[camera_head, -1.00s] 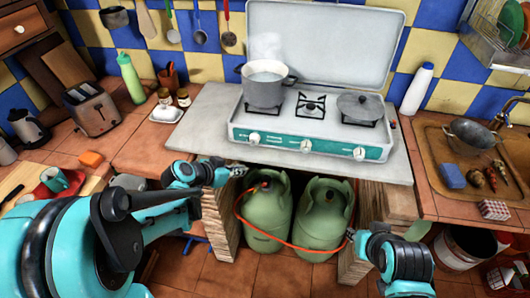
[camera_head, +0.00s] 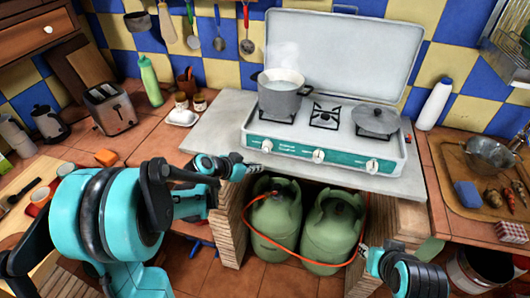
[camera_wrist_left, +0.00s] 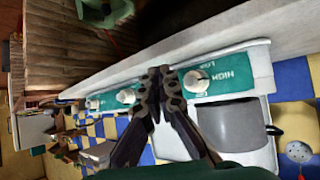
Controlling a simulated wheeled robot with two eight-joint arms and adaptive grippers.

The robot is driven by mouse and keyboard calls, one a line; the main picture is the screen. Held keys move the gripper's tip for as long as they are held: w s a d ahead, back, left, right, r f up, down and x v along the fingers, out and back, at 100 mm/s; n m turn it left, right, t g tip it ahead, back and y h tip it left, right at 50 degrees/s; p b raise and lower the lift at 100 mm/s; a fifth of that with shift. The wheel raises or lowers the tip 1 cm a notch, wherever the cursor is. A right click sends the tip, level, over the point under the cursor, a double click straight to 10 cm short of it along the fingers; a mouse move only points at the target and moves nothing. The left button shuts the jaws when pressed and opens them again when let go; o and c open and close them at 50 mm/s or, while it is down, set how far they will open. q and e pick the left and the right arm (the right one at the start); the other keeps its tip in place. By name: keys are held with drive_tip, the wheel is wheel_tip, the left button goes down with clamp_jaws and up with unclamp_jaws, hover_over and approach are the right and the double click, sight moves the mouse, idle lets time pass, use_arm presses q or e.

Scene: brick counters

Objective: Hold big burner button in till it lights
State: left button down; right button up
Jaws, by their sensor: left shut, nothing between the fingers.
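The grey and white camping stove (camera_head: 300,140) has a green front panel with three white knobs. The left knob (camera_head: 267,145) sits below the steaming pot, beside the middle knob (camera_head: 318,155) and right knob (camera_head: 372,165). My left gripper (camera_head: 256,167) is just below and in front of the left knob. In the left wrist view its fingers (camera_wrist_left: 160,74) are shut and empty, beside the left knob (camera_wrist_left: 196,82); contact cannot be judged. No flame is visible under the pot (camera_head: 282,94). My right gripper (camera_head: 364,248) is low by the right gas bottle; its fingers are too small to judge.
Two green gas bottles (camera_head: 275,215) with an orange hose (camera_head: 300,258) stand below the counter. A lidded pan (camera_head: 376,118) sits on the stove's right side. A brick support (camera_head: 231,225) stands left of the bottles. The counter's front edge is close to my left gripper.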

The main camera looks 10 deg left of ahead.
use_arm(q)
drive_tip(key=shift+w+d, duration=0.1)
drive_tip(key=shift+w, duration=2.05)
drive_tip(key=shift+w, duration=0.4)
drive_tip(key=shift+w, duration=0.4)
idle(0.3)
drive_tip(key=shift+s, duration=0.1)
idle(1.7)
drive_tip(key=shift+s, duration=0.75)
drive_tip(key=shift+s, duration=2.5)
